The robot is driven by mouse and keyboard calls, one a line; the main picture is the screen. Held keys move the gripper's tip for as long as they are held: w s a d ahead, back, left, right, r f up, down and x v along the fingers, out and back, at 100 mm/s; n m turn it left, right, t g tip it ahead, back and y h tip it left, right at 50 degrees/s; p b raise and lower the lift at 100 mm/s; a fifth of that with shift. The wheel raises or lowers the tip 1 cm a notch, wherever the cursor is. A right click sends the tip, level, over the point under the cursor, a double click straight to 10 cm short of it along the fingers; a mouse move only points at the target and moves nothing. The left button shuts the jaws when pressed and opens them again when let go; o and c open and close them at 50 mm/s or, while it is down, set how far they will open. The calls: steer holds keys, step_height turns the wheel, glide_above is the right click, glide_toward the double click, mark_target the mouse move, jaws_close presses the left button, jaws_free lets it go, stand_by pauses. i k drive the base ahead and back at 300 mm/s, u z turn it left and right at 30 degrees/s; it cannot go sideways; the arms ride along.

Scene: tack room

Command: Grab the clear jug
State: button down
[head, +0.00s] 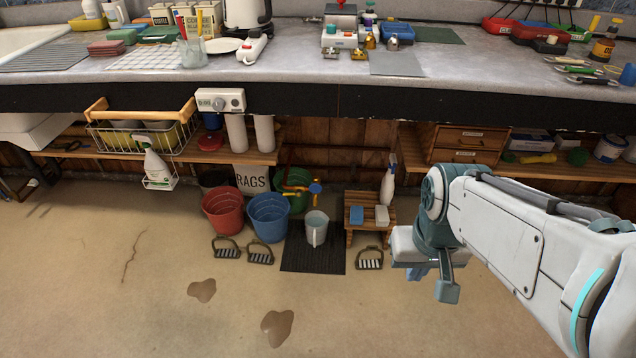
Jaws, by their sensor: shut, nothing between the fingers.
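The clear jug (316,229), a pale see-through vessel, stands upright on a black ribbed mat (312,262) on the floor, in front of the buckets. My gripper (416,273) hangs to the right of the jug and of the small wooden stool, apart from both. Its fingers point down, are shut and hold nothing. Part of the hand is hidden by my own wrist.
A red bucket (223,212), a blue bucket (269,217) and a green bucket (296,187) stand left of and behind the jug. A wooden stool (369,204) with a spray bottle (388,182) stands to its right. Front floor has puddles (277,326).

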mark_target(317, 221)
steer(key=k, duration=0.6)
steer(key=u, duration=0.75)
steer(key=i, duration=1.45)
steer(key=z, duration=0.05)
